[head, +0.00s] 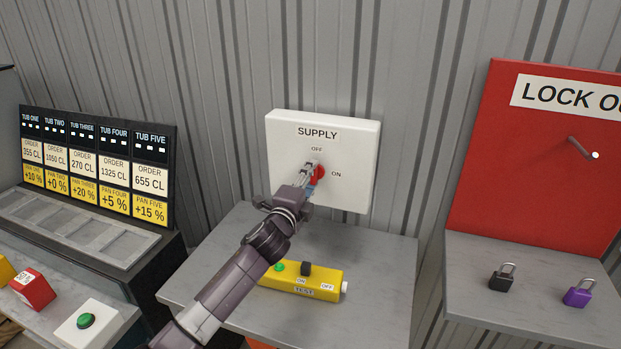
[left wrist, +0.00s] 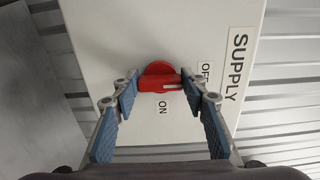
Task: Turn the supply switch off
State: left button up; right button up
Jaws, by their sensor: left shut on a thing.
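The supply switch is a white box (head: 350,150) on the corrugated wall, marked SUPPLY, with OFF above its red knob (head: 319,173) and ON to the right. My left gripper (head: 312,174) is at the knob and partly covers it. In the left wrist view the red knob (left wrist: 158,76) sits between the two blue-padded fingers, which are shut on its ends. The white mark on the knob's bar points right in that view, toward the OFF side; the ON label lies below the knob there. My right gripper is not in view.
A yellow test box (head: 315,283) stands on the grey shelf (head: 385,270) below the switch. To the right is a red lock-out board (head: 520,170) with a peg, and black (head: 502,279) and purple (head: 578,292) padlocks. A tub order panel (head: 95,165) stands left.

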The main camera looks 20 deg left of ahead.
pick_arm(q)
jog(key=shift+f, duration=0.1)
dwell(0.5)
jog(key=o, duration=1.1)
jog(key=shift+o, duration=0.3)
jog(key=s, duration=1.2)
jog(key=shift+a, duration=0.25)
